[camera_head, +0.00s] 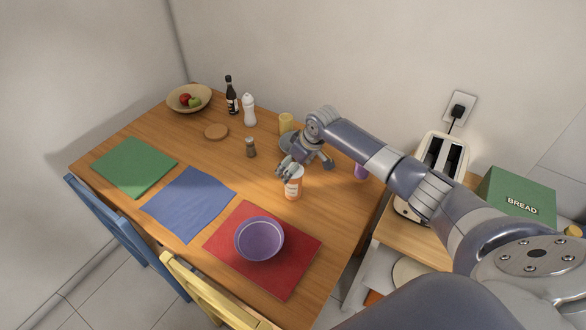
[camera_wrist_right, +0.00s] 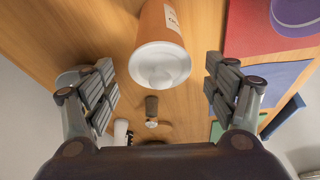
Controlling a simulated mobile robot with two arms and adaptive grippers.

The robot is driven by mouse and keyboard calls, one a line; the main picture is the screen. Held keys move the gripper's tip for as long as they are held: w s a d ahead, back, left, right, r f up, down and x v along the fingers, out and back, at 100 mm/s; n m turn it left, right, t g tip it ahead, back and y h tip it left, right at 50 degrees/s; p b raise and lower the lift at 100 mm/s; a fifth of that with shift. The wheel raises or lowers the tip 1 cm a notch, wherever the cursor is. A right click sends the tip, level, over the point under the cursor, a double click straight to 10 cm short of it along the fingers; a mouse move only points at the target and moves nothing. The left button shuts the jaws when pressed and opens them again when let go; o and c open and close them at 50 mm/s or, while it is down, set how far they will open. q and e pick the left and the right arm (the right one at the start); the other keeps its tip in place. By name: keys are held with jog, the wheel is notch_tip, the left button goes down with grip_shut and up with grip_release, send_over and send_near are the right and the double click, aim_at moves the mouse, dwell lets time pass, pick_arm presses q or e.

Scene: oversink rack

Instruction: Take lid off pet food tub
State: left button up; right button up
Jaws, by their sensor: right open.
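The pet food tub (camera_head: 293,187) is a small orange tub with a pale label, standing on the wooden table near the middle. In the right wrist view the tub (camera_wrist_right: 168,22) appears at the top centre, its white lid (camera_wrist_right: 160,68) facing the camera and seemingly in place. My right gripper (camera_head: 288,171) is open above and just behind the tub. In the wrist view its two fingers stand apart to either side of the lid, without visible contact. In the head view the gripper hides the tub's top. My left gripper is not in view.
A purple bowl (camera_head: 259,239) sits on a red mat (camera_head: 300,250) in front of the tub. A pepper grinder (camera_head: 250,147) stands left of the gripper, and a yellow cup (camera_head: 286,123) behind it. A toaster (camera_head: 446,158) is at the right. Bare table lies left of the tub.

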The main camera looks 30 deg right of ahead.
jog(key=c, duration=0.9)
jog(key=shift+o, duration=0.2)
jog(key=shift+r, duration=0.1)
